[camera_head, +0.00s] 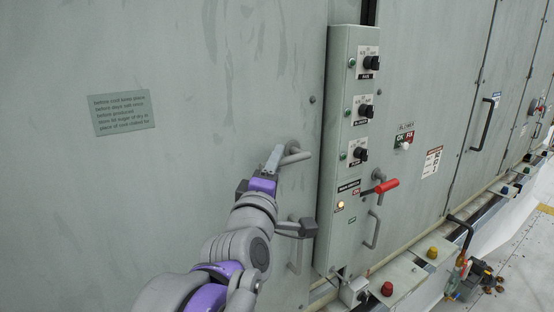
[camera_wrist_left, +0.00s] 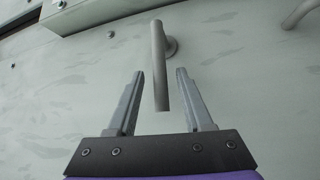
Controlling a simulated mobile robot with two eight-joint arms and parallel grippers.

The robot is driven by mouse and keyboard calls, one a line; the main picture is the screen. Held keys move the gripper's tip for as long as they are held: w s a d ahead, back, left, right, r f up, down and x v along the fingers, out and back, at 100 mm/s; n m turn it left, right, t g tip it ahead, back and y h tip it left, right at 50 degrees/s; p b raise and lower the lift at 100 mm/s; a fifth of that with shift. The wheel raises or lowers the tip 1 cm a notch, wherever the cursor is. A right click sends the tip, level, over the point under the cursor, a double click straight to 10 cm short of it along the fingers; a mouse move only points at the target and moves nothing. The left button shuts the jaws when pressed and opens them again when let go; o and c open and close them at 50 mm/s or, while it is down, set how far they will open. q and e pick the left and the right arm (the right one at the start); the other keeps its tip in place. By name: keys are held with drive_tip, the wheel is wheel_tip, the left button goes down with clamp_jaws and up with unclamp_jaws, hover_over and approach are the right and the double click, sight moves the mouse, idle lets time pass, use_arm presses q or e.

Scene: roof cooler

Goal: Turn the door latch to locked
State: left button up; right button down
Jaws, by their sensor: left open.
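A grey lever handle (camera_head: 297,153), which looks like the door latch, sticks out from the grey-green door panel (camera_head: 230,60). In the left wrist view the lever (camera_wrist_left: 159,65) runs down from its round pivot, with its free end between my fingers. My left gripper (camera_head: 272,158) is open at the lever. In the left wrist view its two fingers (camera_wrist_left: 160,90) stand on either side of the lever's lower part, with a gap on each side. No locked or unlocked marking can be read by the lever. My right gripper is not in view.
A control box (camera_head: 338,120) with black knobs and a red-handled switch (camera_head: 385,186) stands just right of the lever. A dark-ended fitting (camera_head: 303,228) and a vertical pull bar are below. A text plate (camera_head: 123,113) is at left. The panel above the lever is clear.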

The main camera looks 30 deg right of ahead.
use_arm(q)
drive_tip(key=shift+w+d, duration=0.4)
drive_tip(key=shift+w, duration=0.05)
drive_tip(key=shift+s, duration=0.1)
clamp_jaws()
drive_tip(key=shift+r, duration=0.1)
idle(1.0)
